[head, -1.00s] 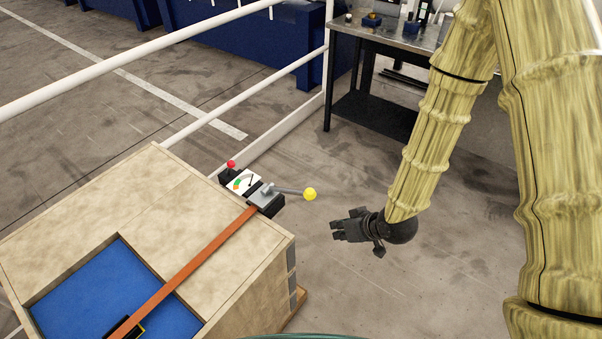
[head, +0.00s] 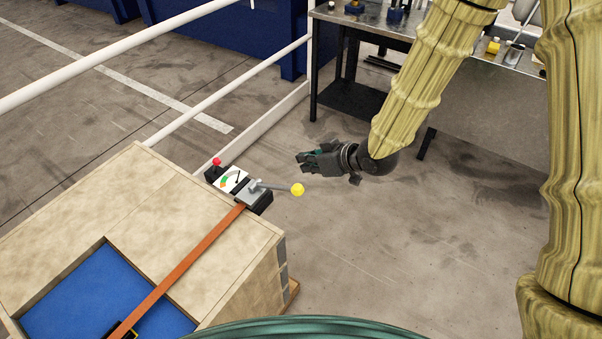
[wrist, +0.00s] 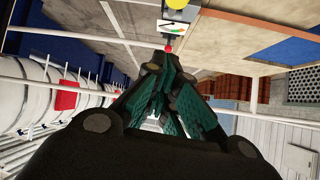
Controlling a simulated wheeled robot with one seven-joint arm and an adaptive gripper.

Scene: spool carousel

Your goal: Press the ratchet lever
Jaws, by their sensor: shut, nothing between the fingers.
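The ratchet lever (head: 272,187) is a grey arm with a yellow ball knob (head: 297,190), mounted on a grey and black block at the far right corner of a wooden box. The knob points right, out past the box edge. It also shows at the top of the wrist view as a yellow ball (wrist: 176,4). My gripper (head: 300,158) is shut and empty. In the head view it appears just above the knob in the picture, apart from it. In the wrist view the closed fingers (wrist: 157,68) point towards the box corner.
The wooden box (head: 205,170) has a blue recess (head: 100,295) crossed by an orange strap (head: 190,258). A gauge (head: 233,180) and a red knob (head: 217,161) sit beside the lever. White rails (head: 230,90) run behind. A workbench (head: 385,30) stands at the back. Floor right of the box is clear.

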